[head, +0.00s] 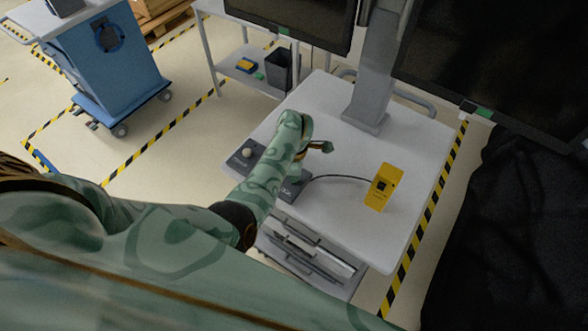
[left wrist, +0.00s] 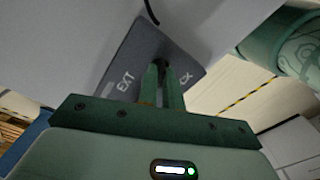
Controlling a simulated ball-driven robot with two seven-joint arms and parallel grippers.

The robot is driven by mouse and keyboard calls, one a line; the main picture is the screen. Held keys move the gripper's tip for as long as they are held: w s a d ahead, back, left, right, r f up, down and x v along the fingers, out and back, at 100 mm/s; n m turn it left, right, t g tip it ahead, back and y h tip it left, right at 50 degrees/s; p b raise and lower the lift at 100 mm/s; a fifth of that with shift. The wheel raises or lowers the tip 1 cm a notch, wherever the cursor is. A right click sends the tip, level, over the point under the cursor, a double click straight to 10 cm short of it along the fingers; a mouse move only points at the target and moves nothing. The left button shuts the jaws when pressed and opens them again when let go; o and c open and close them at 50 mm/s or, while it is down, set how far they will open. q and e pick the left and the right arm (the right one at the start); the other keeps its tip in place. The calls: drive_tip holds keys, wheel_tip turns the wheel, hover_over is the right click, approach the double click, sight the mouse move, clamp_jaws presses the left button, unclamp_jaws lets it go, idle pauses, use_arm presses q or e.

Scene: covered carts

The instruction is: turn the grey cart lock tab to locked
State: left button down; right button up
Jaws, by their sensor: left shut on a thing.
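A dark grey control panel (head: 290,191) lies on the white cart top (head: 330,225), partly covered by my left arm. In the left wrist view the panel (left wrist: 135,55) carries the letters "EXT" and, on the right, "CK"; the start of that word is hidden. My left gripper (left wrist: 163,86) points at the panel with its green fingers close together, shut on the small dark lock tab (left wrist: 162,63). The fingers cover most of the tab, so its turned position cannot be read. In the head view my wrist hides the fingertips. My right gripper is not in view.
A cream knob (head: 247,153) sits on the panel's left end. A black cable (head: 335,177) runs to a yellow box (head: 381,187) on the cart. A grey column (head: 370,95) rises behind. A blue cart (head: 115,62) and shelf trolley (head: 232,72) stand farther back.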

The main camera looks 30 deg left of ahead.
use_arm(q)
drive_tip(key=m+p, duration=0.1)
drive_tip(key=m, duration=0.3)
drive_tip(key=shift+m+p, duration=0.4)
idle(0.4)
drive_tip(key=c, duration=1.6)
unclamp_jaws()
drive_tip(key=shift+o, duration=0.2)
wheel_tip(320, 180, up, 16)
drive_tip(key=p, duration=0.5)
drive_tip(key=shift+r, duration=0.2)
